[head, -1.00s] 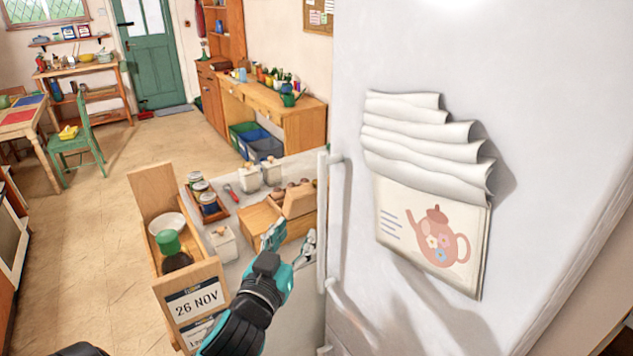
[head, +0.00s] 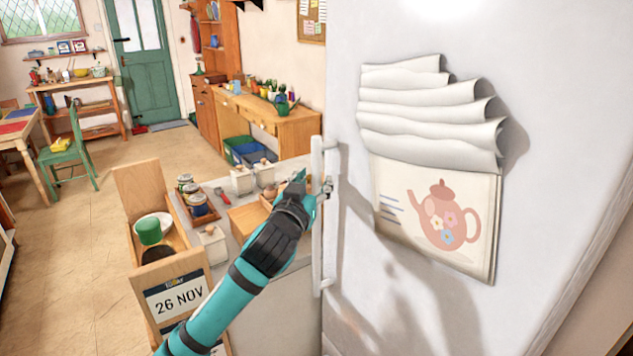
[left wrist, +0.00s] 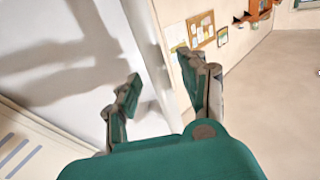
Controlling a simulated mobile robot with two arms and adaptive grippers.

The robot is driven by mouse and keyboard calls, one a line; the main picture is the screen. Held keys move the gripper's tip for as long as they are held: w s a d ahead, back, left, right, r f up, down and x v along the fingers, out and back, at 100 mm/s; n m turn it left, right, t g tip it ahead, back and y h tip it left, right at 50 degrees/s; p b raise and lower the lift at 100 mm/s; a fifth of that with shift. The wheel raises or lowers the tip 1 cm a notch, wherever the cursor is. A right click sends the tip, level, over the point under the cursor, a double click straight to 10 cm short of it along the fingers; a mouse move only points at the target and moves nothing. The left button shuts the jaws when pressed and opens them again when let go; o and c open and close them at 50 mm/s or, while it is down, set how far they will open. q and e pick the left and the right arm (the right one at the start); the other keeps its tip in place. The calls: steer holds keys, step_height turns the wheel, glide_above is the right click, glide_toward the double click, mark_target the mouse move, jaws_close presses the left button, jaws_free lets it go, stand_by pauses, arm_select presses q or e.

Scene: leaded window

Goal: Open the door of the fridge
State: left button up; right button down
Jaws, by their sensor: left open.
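The white fridge (head: 430,320) fills the right side of the head view, and its door looks shut. Its upright white handle (head: 317,240) runs along the door's left edge. My left gripper (head: 313,184) is open at the upper part of the handle. One finger shows left of the handle and a fingertip shows just right of it, so the fingers seem to straddle the bar. I cannot tell whether they touch it. The left wrist view shows the spread fingers (left wrist: 160,80) with a white upright strip between them. My right gripper is not in view.
A paper pad with a teapot picture (head: 435,215) hangs on the fridge. Left of the fridge is a counter with jars (head: 196,198), canisters and a wooden holder with a "26 NOV" card (head: 178,298). Open floor (head: 85,225) lies further left.

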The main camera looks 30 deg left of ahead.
arm_select(q)
steer(key=shift+x, duration=1.1)
jaws_close()
steer(key=shift+w+f, duration=0.15)
steer(key=shift+f, duration=0.1)
